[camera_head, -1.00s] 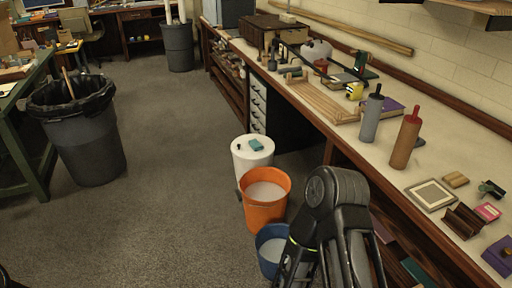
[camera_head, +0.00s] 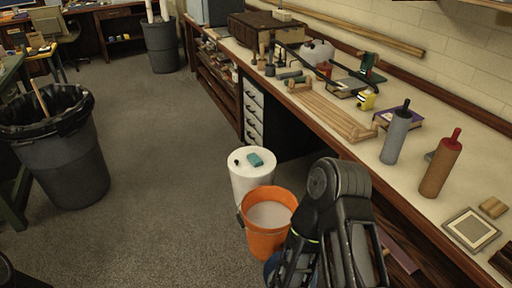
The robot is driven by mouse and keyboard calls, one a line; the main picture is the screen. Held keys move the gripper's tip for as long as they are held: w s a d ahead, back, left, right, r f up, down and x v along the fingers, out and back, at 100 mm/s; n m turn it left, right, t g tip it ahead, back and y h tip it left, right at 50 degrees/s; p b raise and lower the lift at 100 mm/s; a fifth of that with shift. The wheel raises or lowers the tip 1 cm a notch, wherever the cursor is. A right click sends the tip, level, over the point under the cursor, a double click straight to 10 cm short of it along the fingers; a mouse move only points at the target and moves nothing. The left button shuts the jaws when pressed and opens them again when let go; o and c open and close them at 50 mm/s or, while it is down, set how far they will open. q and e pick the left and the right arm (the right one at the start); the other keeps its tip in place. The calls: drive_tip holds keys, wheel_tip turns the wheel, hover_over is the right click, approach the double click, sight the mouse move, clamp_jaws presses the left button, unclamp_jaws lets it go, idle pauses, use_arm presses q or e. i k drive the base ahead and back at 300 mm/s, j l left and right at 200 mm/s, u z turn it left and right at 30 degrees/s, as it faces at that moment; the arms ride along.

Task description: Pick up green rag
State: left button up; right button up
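A small folded teal-green piece (camera_head: 255,160), which looks like the green rag, lies on top of a white cylinder (camera_head: 251,184) on the floor beside the long bench. A small dark item sits next to it on the cylinder's top. One of my dark arms rises from the bottom edge, right of the orange bucket, with its bent joint at the top. Its gripper does not show. My other gripper does not show either. Nothing covers the teal-green piece, and no gripper is near it in this view.
An orange bucket (camera_head: 249,226) stands in front of the white cylinder, with a blue bucket mostly hidden behind my arm. A grey trash bin (camera_head: 68,168) stands at left. The floor (camera_head: 160,150) between is clear.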

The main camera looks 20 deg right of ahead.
sight(254, 159)
drive_tip(key=i+z, duration=0.1)
drive_tip(key=i, duration=0.5)
drive_tip(key=i+j+z, duration=0.1)
drive_tip(key=i, duration=0.45)
drive_tip(key=i+j+z, duration=0.1)
drive_tip(key=i+j, duration=0.15)
drive_tip(key=i, duration=0.35)
drive_tip(key=i+j, duration=0.2)
drive_tip(key=i, duration=0.35)
drive_tip(key=i+z, duration=0.1)
drive_tip(key=i, duration=0.6)
